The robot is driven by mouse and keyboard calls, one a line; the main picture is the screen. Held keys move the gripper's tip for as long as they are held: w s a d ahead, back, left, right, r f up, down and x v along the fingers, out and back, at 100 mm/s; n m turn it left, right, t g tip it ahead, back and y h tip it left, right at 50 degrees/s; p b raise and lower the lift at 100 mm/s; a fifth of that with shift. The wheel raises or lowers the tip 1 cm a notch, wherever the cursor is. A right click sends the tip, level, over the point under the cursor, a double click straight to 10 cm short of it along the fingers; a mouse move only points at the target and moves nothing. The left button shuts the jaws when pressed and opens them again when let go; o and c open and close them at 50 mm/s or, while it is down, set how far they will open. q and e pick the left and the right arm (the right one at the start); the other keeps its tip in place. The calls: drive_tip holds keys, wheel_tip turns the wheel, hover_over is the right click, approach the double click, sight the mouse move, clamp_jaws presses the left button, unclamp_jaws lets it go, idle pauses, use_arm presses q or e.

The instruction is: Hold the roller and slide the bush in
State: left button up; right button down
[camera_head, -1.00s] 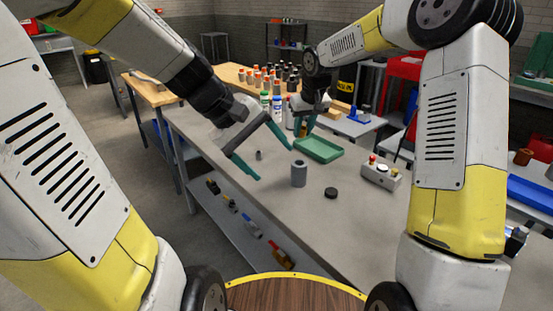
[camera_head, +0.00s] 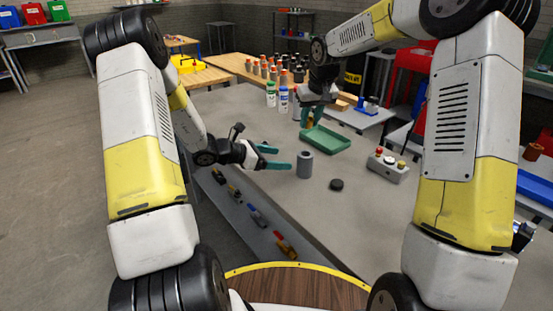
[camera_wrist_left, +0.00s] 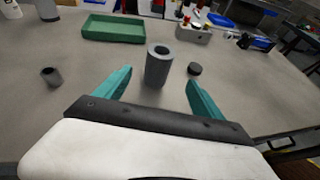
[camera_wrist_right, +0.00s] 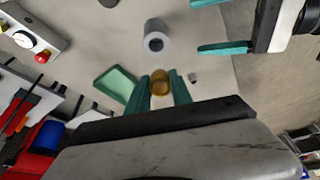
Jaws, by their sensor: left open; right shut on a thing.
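The grey roller (camera_head: 305,165), a cylinder with a hole in its top, stands upright on the grey table. My left gripper (camera_head: 283,157) is open, low and level at its left, with its fingertips just short of it. In the left wrist view the roller (camera_wrist_left: 157,68) stands centred ahead between the open fingers (camera_wrist_left: 160,78). My right gripper (camera_head: 308,116) is above the table behind the roller, fingers down. In the right wrist view its fingers (camera_wrist_right: 160,84) are shut on the bronze bush (camera_wrist_right: 160,88). The roller (camera_wrist_right: 156,37) stands apart from the bush there.
A green tray (camera_head: 325,139) lies behind the roller, close to my right gripper. A black disc (camera_head: 336,185) and a button box (camera_head: 388,166) are to the right. A small grey cylinder (camera_wrist_left: 51,77) stands at left in the left wrist view. Bottles (camera_head: 283,98) stand at the back.

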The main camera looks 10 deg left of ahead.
sight(298, 161)
use_arm(q)
drive_tip(key=x, duration=1.2)
drive_tip(key=shift+f, duration=0.1)
drive_tip(key=shift+a, duration=0.1)
clamp_jaws()
idle(0.4)
drive_tip(key=shift+w, duration=0.1)
idle(0.6)
use_arm(e)
wheel_tip(298, 161, down, 6)
drive_tip(key=w+g+h, duration=0.1)
drive_tip(key=g, duration=0.2)
drive_tip(key=shift+a+g+h, duration=0.25)
drive_tip(key=shift+g+h, duration=0.05)
